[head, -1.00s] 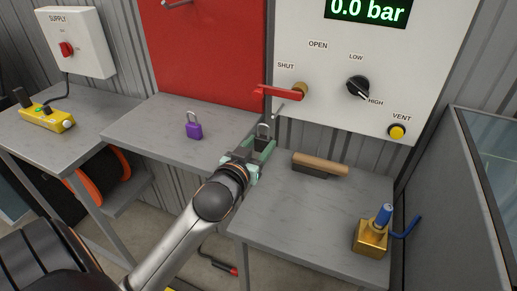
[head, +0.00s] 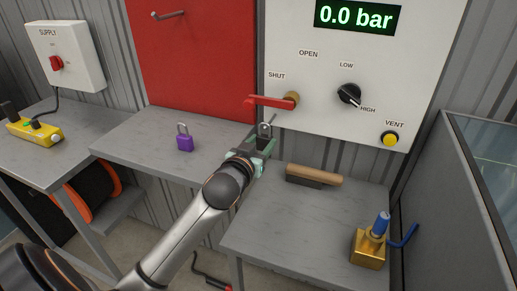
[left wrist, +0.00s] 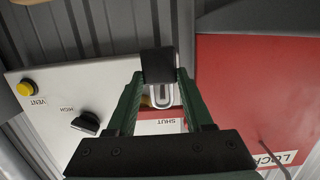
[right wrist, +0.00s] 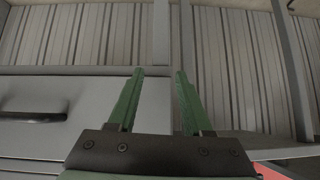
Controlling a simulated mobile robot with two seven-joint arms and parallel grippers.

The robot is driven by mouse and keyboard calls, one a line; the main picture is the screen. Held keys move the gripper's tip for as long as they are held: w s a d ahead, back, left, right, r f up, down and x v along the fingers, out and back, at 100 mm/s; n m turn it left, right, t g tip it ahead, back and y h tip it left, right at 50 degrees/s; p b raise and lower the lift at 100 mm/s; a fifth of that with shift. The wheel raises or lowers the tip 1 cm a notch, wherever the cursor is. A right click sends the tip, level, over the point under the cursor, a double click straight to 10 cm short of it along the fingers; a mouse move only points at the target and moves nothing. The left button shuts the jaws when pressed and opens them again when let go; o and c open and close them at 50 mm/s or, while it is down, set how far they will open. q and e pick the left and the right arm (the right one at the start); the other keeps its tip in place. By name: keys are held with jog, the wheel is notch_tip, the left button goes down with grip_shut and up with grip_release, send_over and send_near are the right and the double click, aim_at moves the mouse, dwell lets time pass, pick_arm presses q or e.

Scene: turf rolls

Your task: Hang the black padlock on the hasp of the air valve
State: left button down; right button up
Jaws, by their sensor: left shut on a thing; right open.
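The black padlock (left wrist: 158,66) is held between the fingertips of my left gripper (left wrist: 160,82), with its silver shackle (left wrist: 161,96) showing in the left wrist view. In the head view the left gripper (head: 255,149) is raised just below the red valve handle (head: 270,102), which points left by the SHUT label. The padlock's shackle stands upright there, a little under the handle and by a small grey metal piece (head: 273,118), perhaps the hasp. I cannot tell whether they touch. My right gripper (right wrist: 155,75) is open and empty in the right wrist view.
A purple padlock (head: 185,142) stands on the left bench. A wooden-handled brush (head: 314,176) and a gold block with a blue top (head: 370,245) are on the right bench. The valve panel (head: 300,75) carries a black knob, a yellow VENT button and a 0.0 bar display.

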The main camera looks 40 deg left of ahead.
pick_arm(q)
jog(key=shift+b+x, duration=0.4)
jog(key=shift+x, duration=0.45)
jog(key=shift+w+a, duration=0.15)
jog(key=shift+w, duration=0.25)
jog(key=shift+w+f, duration=0.15)
jog(key=shift+w, duration=0.2)
jog(key=shift+w+a+f, duration=0.1)
jog(key=shift+w, duration=0.05)
pick_arm(e)
jog(key=shift+w+a, duration=0.45)
jog(key=shift+w, duration=0.05)
pick_arm(q)
jog(key=shift+f, duration=0.1)
pick_arm(e)
jog(key=shift+d+r, duration=0.1)
jog(key=shift+s+d+f, duration=0.1)
jog(key=shift+s+f, duration=0.15)
jog(key=shift+s, duration=0.1)
pick_arm(q)
jog(key=shift+c, duration=1.5)
grip_release()
jog(key=shift+o, duration=0.5)
pick_arm(e)
jog(key=shift+w, duration=0.1)
